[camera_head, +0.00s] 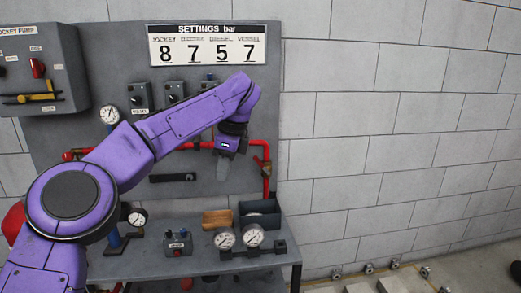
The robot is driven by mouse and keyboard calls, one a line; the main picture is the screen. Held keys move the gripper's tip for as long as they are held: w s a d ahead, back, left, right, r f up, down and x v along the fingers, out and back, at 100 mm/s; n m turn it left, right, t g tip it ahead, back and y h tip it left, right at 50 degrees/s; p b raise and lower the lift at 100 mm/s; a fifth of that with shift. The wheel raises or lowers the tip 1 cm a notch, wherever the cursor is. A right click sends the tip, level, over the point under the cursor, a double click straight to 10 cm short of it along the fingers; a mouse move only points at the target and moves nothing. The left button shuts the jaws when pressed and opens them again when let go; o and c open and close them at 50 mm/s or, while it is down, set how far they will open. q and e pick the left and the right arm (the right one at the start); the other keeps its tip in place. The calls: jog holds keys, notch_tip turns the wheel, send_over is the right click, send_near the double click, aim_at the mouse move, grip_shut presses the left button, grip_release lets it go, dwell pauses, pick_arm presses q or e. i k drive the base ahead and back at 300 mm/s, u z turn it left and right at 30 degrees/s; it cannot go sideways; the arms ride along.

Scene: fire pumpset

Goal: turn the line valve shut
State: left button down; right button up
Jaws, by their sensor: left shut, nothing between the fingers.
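Red pipework (267,177) runs across the grey panel and turns down at its right side. A small lever-like fitting (262,163) sits on the right vertical run; it may be the line valve, but it is too small to tell its setting. My left gripper (219,184) points down in front of the panel, left of that fitting and apart from it in the picture. Its fingers are shut with nothing between them. My purple left arm hides part of the panel and pipe. My right gripper does not show.
A settings sign (207,45) reads 8 7 5 7. A grey control box (42,68) is at left. The block wall at right is clear.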

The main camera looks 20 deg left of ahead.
aim_at(256, 158)
jog(key=i, duration=1.45)
jog(key=z, duration=0.05)
